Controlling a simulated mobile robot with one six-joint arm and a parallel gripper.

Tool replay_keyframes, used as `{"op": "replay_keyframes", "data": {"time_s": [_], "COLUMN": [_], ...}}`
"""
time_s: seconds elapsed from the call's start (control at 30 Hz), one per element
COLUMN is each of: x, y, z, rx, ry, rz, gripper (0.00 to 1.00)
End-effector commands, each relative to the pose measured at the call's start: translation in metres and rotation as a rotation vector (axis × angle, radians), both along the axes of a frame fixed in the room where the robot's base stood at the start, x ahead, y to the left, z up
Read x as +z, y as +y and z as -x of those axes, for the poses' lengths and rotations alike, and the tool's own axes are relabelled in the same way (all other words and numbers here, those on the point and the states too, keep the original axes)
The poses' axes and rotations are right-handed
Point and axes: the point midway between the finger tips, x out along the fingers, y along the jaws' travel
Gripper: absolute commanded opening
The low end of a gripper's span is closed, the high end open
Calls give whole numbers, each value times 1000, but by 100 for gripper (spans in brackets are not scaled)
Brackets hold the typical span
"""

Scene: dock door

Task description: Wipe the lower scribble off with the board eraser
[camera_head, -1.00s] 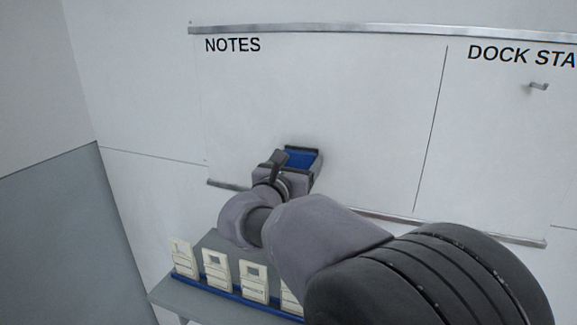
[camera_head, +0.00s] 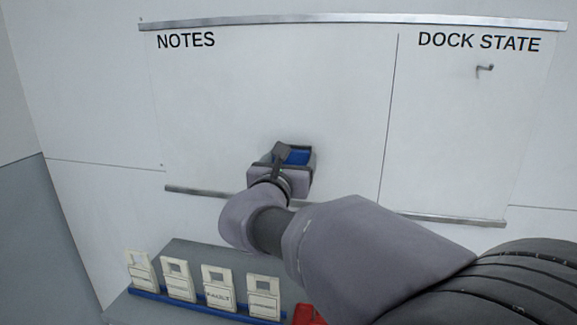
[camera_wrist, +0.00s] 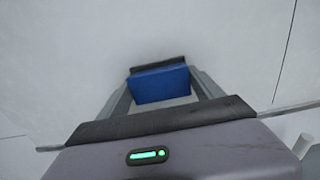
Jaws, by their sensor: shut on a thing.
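The board eraser (camera_head: 297,157) is blue with a dark edge. My gripper (camera_head: 293,158) is shut on it at the lower part of the NOTES panel (camera_head: 230,95) of the whiteboard. In the wrist view the blue eraser (camera_wrist: 160,84) sits between the two fingers (camera_wrist: 163,90), its dark far edge at or close to the white surface; exact contact is hard to tell. No scribble shows on the visible board in either view. The board right behind the eraser and my gripper is hidden.
A DOCK STATE panel (camera_head: 455,130) with a small hook (camera_head: 485,69) is to the right. A metal rail (camera_head: 215,194) runs along the board's bottom. Below, several cream tags (camera_head: 217,287) stand in a blue rack on a grey shelf (camera_head: 205,254), near a red object (camera_head: 308,315).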

Motion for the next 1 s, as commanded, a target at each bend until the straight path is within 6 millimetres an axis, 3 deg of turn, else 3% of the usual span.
{"op": "replay_keyframes", "data": {"time_s": [0.4, 0.57, 0.8, 1.0], "x": [2, 1, 3, 2], "y": [36, 42, 70, 79], "z": [-7, -8, -10, -12], "rx": [2, 1, 2, 1], "ry": [0, 0, 0, 0], "rz": [-1, -1, -1, 0], "gripper": [43, 43, 43, 43]}}
